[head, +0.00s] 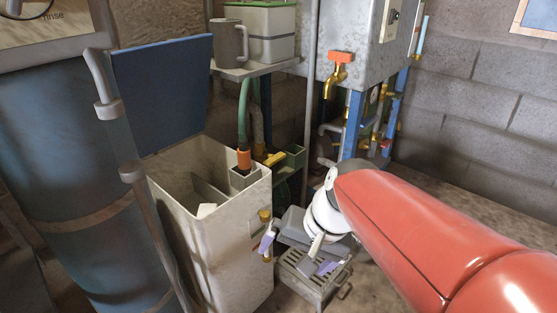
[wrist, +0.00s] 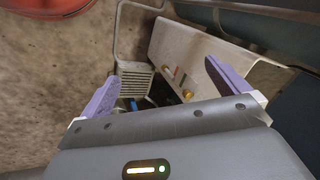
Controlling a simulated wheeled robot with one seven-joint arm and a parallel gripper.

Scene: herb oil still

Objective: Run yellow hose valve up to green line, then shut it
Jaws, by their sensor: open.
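My gripper (head: 296,254) is open and empty, low beside the tank's right side, apart from the yellow handle. Its two lilac fingers spread wide in the wrist view (wrist: 166,90). Past them the tank wall (wrist: 205,50) shows brass fittings (wrist: 188,93) and small coloured marks (wrist: 174,74). I cannot make out the green line or the liquid level clearly.
A grated grey stand (head: 312,275) is on the floor below my gripper. An orange-handled brass tap (head: 339,70) hangs from the metal cabinet at the back. A mug (head: 228,42) stands on a shelf. A blue drum (head: 65,170) is at left.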

